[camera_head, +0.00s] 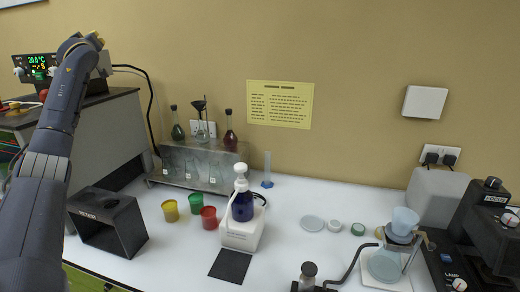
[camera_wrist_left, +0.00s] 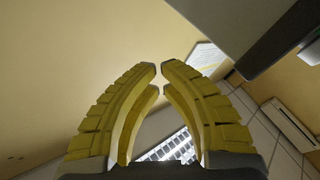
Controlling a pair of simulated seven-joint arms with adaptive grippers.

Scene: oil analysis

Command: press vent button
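My left arm rises along the left side of the head view, and its upper end is in front of the instrument (camera_head: 40,62) with a lit display at the far left. In the left wrist view my left gripper (camera_wrist_left: 159,73) has its yellow fingertips almost together, with nothing between them. The instrument front carries a white knob (camera_head: 18,71), a green button (camera_head: 39,75) and a red part (camera_head: 43,95). No readable label marks any of them as the vent button. My right gripper is out of view.
A grey cabinet (camera_head: 118,128) supports the instrument. The white bench (camera_head: 300,260) holds a pump bottle (camera_head: 242,204), yellow (camera_head: 170,211), green (camera_head: 196,203) and red (camera_head: 209,217) cups, a flask rack (camera_head: 200,160) and a dark open box (camera_head: 110,218). A microscope-like device (camera_head: 480,225) stands right.

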